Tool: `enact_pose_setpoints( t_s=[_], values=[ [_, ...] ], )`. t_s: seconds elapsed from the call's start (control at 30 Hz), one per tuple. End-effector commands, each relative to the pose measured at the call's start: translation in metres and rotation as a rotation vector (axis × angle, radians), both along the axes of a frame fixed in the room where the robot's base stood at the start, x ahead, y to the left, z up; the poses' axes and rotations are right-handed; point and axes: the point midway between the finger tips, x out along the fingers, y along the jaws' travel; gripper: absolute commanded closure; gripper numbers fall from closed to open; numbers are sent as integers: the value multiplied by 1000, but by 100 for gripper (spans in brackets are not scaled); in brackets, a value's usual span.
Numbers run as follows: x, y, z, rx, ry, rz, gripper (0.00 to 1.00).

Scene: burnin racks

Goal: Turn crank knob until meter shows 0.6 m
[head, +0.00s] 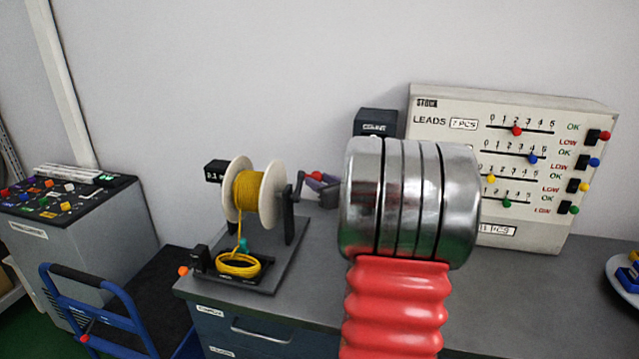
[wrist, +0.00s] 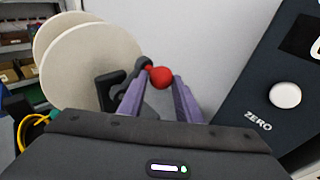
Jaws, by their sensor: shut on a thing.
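A white spool wound with yellow wire (head: 254,193) stands on a dark base on the bench. Its black crank arm (head: 299,187) ends in a red knob (head: 317,176), also seen in the wrist view (wrist: 161,77). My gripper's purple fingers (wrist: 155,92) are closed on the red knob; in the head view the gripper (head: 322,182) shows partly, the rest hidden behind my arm. A small black meter (head: 216,172) stands left of the spool; its reading is too cut off to tell. A coil of yellow wire (head: 238,265) lies in front of the spool.
A dark box with a white ZERO button (wrist: 285,95) is close on the right in the wrist view. A panel of leads sliders (head: 505,160) stands at the back right. A blue trolley (head: 95,290) is at the lower left.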

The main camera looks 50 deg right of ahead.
Motion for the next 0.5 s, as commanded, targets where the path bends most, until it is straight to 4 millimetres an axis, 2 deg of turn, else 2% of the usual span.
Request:
enact_pose_setpoints(
  t_s=[0.5],
  values=[
    [5,-8,-24,4,5,3,91]
  ],
)
